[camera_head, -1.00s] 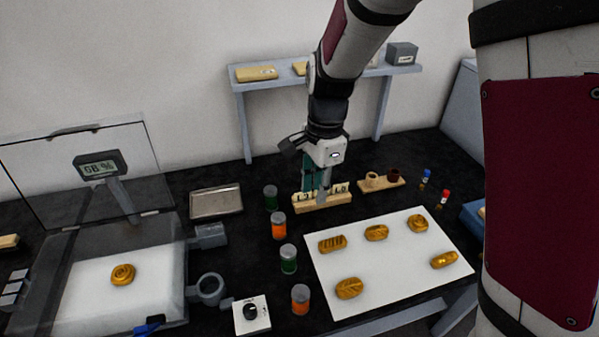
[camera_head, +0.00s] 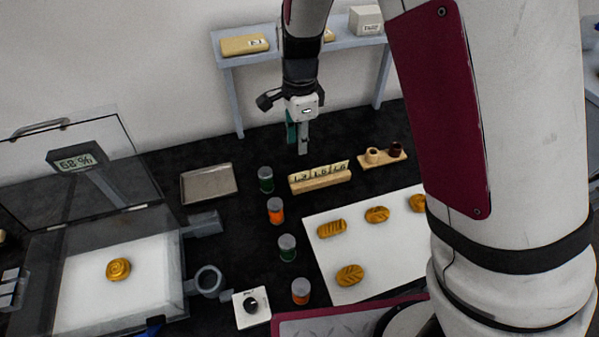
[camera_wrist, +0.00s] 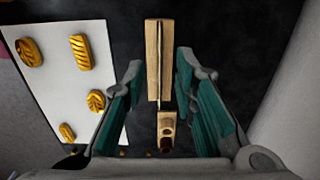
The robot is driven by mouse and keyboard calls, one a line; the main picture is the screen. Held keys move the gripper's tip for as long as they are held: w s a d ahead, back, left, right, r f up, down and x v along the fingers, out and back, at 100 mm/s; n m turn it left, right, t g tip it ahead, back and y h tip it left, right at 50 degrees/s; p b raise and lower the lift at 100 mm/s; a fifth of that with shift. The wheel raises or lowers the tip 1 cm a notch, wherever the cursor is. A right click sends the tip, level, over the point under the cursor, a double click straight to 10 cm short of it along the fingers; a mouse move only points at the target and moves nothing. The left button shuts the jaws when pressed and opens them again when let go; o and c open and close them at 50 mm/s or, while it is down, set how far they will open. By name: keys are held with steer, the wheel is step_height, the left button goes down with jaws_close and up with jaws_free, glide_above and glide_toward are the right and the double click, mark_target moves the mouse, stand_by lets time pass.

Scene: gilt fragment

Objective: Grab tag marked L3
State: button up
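A wooden rack (camera_head: 322,180) on the black bench holds a row of small pale lettered tags. The leftmost tag (camera_head: 300,177) seems to read L3, but the lettering is too small to be sure. My gripper (camera_head: 298,143) is above the bench, just behind and left of the rack in the head view, and appears empty. In the wrist view its teal-padded fingers (camera_wrist: 160,70) are apart, with the rack (camera_wrist: 152,62) between and beyond them. The tags show there only as a thin edge-on line, with lettering hidden.
A white board with gold ornaments (camera_head: 331,228) lies in front. Several jars (camera_head: 276,210) stand left of it. A metal tray (camera_head: 209,183) lies left of the rack, and a small wooden holder with two cups (camera_head: 383,157) stands right. A shelf (camera_head: 290,51) is behind.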

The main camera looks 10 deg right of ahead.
mark_target(300, 173)
step_height(300, 173, down, 13)
steer(key=shift+r+p, duration=0.1)
steer(key=shift+p, duration=0.45)
steer(key=shift+d, duration=0.1)
jaws_close()
